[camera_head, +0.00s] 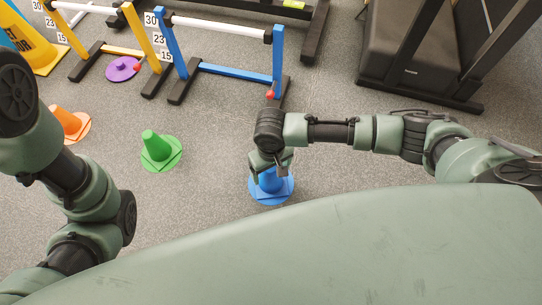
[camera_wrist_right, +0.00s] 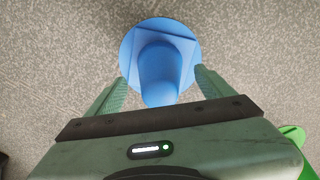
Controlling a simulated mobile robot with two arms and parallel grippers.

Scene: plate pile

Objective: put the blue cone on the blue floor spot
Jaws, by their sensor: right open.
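The blue cone (camera_head: 267,181) stands upright with its square base on the round blue floor spot (camera_head: 272,202), partly hidden by my right gripper (camera_head: 270,163). In the right wrist view, the cone (camera_wrist_right: 158,82) lies between the two open fingers (camera_wrist_right: 161,76), with a gap visible on each side. The rim of the blue spot (camera_wrist_right: 127,52) shows around the cone's base. My right gripper is open, over the cone. My left arm shows at the left edge, but its gripper is out of view.
A green cone (camera_head: 156,145) on a green spot and an orange cone (camera_head: 66,121) on an orange spot stand to the left. Blue (camera_head: 235,73) and yellow hurdles stand behind, near a purple spot (camera_head: 121,69). Dark equipment (camera_head: 412,60) is at the back right.

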